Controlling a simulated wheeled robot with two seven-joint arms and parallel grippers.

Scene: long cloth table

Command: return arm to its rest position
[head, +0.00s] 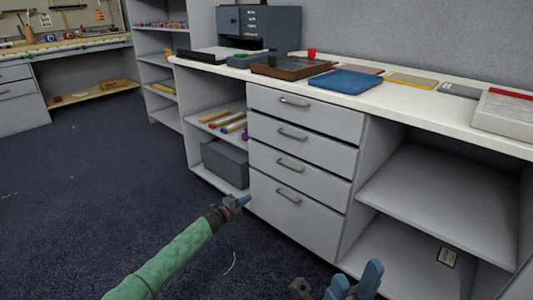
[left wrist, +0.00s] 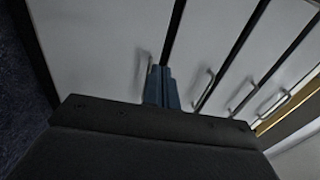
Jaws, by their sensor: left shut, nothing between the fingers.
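My left gripper (head: 246,199) is at the end of the green-sleeved arm, low in front of the drawer unit (head: 302,165). Its blue fingers are together and empty. In the left wrist view the shut fingers (left wrist: 163,88) point toward the drawer fronts (left wrist: 215,30) and their handles. I cannot tell the exact gap to the drawers. My right gripper (head: 355,281) shows at the bottom edge, with two blue fingers apart and nothing seen between them. The rest of the right arm is out of view.
The long worktop (head: 430,109) holds a blue tray (head: 346,81), a brown box (head: 290,67) and several flat items. Open shelves flank the drawers, with a grey bin (head: 225,161) at the left. The dark floor (head: 90,205) at the left is clear.

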